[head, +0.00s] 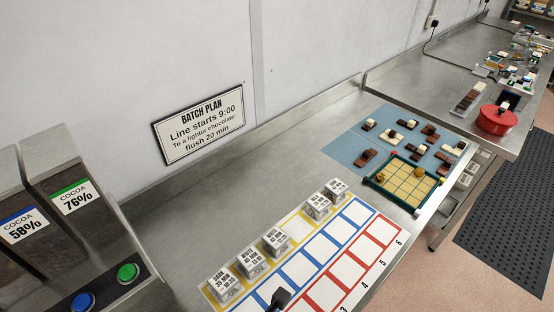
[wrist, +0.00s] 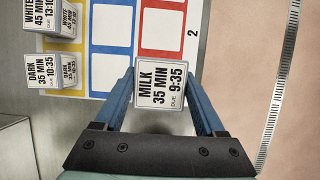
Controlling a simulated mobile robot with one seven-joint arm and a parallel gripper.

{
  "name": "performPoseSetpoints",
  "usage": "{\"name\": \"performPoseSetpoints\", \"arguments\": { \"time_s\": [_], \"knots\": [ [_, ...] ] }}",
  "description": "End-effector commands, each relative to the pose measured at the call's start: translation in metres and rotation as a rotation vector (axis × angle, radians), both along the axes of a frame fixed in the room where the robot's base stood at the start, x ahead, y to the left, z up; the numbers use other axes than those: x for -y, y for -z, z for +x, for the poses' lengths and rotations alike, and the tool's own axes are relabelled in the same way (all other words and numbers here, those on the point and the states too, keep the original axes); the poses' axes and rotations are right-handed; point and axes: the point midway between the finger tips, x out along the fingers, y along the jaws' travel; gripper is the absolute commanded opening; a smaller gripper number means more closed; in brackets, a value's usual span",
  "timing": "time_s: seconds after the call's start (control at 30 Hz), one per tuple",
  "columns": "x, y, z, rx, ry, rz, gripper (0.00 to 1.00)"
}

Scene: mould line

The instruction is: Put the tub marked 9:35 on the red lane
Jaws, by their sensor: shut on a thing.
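The white tub marked MILK 35 MIN DUE 9:35 (wrist: 160,97) is between the blue fingers of my gripper (wrist: 160,80) in the wrist view, with its label facing the camera. My gripper is shut on it. The tub is at the near end of the red lane (wrist: 163,30), below the red cell numbered 2. Whether it touches the board or hangs above it I cannot tell. In the head view the red lane (head: 347,270) runs along the board's right side, and its visible cells are empty. The tub is not seen there.
Several tubs stand on the yellow lane, including DARK 10:35 (head: 225,284) and WHITE 13:10 (head: 251,263). The blue lane (head: 321,248) looks clear where visible. A yellow gridded tray (head: 407,181), a blue mat (head: 378,149) with chocolates and a red pot (head: 496,120) lie farther along.

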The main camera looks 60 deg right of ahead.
Motion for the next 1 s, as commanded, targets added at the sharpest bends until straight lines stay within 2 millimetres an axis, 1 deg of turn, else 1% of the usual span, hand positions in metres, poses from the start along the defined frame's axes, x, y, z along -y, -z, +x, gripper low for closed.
{"name": "performPoseSetpoints", "arguments": {
  "time_s": [0.03, 0.17, 0.4, 0.5, 0.83, 0.87, 0.9, 1.0],
  "knots": [
    [0.0, 0.008, -0.001, -0.002, 0.0, 0.001, 0.1],
    [0.0, 0.019, 0.0, -0.001, 0.0, 0.001, 0.1],
    [0.0, 0.051, -0.001, -0.002, 0.001, 0.001, 0.1],
    [0.0, 0.056, 0.0, 0.002, 0.001, 0.001, 0.1],
    [0.0, 0.059, 0.0, 0.002, 0.001, 0.001, 0.1],
    [0.0, 0.059, 0.0, 0.002, 0.001, 0.001, 0.76],
    [0.0, 0.059, 0.0, 0.002, 0.001, 0.001, 0.83],
    [0.0, 0.059, 0.0, 0.002, 0.001, 0.001, 1.0]
  ]
}}
